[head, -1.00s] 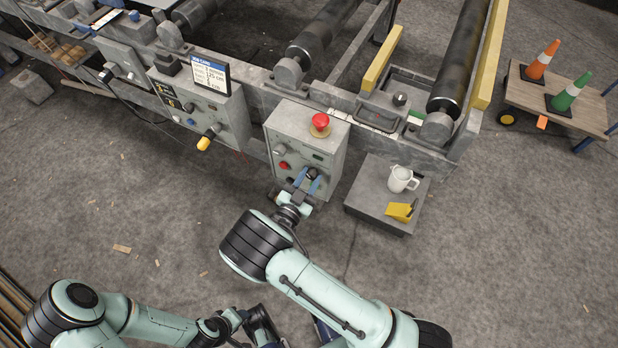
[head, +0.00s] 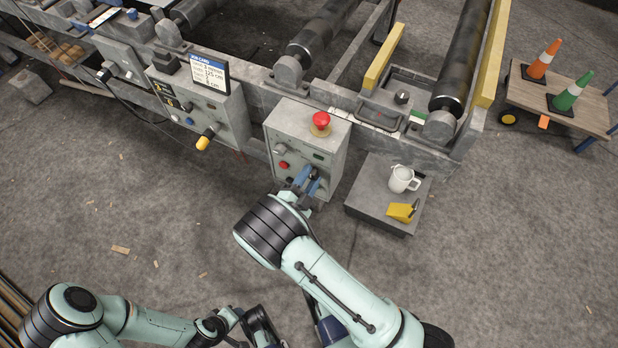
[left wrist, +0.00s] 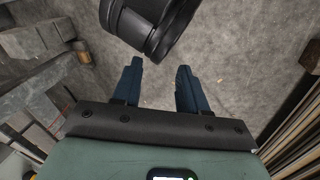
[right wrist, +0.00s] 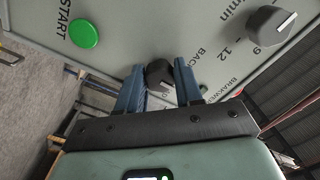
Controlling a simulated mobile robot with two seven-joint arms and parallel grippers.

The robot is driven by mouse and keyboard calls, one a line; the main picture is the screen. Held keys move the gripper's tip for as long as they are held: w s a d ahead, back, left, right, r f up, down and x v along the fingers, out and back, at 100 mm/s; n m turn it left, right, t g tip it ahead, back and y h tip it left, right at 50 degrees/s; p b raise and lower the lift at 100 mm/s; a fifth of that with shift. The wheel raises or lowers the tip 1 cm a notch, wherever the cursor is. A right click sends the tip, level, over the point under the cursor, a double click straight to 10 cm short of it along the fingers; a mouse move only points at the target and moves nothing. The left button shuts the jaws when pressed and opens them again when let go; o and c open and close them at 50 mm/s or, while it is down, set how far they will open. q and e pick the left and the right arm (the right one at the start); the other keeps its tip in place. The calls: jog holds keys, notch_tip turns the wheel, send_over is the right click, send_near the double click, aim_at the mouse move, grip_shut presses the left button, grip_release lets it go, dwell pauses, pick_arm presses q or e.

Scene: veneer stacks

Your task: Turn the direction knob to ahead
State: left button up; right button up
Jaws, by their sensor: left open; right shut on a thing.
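The direction knob (right wrist: 158,74) is a dark round knob on the grey control box (head: 331,143). In the right wrist view it sits between the blue fingers of my right gripper (right wrist: 158,88), which is shut on it. A pale pointer line shows on the knob's near side. The word BACK is printed beside it; I cannot read an AHEAD label. In the head view my right gripper (head: 308,181) is at the lower front of the box, and hides much of the knob. My left gripper (left wrist: 158,82) is open and empty above the floor.
A green START button (right wrist: 84,33) and another dark knob (right wrist: 270,25) flank the held knob. A red mushroom button (head: 320,120) tops the box. A jug (head: 402,179) and a yellow object (head: 402,211) rest on a grey block (head: 375,208) to the right.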

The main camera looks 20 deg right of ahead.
jog(key=m, duration=0.3)
jog(key=shift+m+b, duration=0.3)
jog(key=shift+b, duration=0.1)
pick_arm(q)
jog(key=shift+w+a+f+t+y+b, duration=0.2)
jog(key=shift+w+a+f, duration=0.15)
jog(key=shift+w+f, duration=0.25)
jog(key=shift+w+a+f+t+y+b, duration=0.1)
jog(key=shift+w+a+f+t+b, duration=0.2)
jog(key=shift+w, duration=0.45)
pick_arm(e)
jog(key=shift+m, duration=1.7)
jog(key=shift+a, duration=0.1)
jog(key=o, duration=1)
jog(key=shift+r, duration=0.1)
jog(key=shift+o, duration=0.2)
pick_arm(q)
jog(key=shift+s+d+r+g+p, duration=0.2)
jog(key=shift+s+d+r+p, duration=0.15)
jog(key=shift+s, duration=0.2)
jog(key=shift+s+d+r+g+p, duration=0.2)
jog(key=shift+s+r+p, duration=0.15)
jog(key=shift+s+p, duration=0.15)
pick_arm(e)
jog(key=v, duration=1.3)
jog(key=shift+s, duration=0.15)
jog(key=shift+a, duration=0.1)
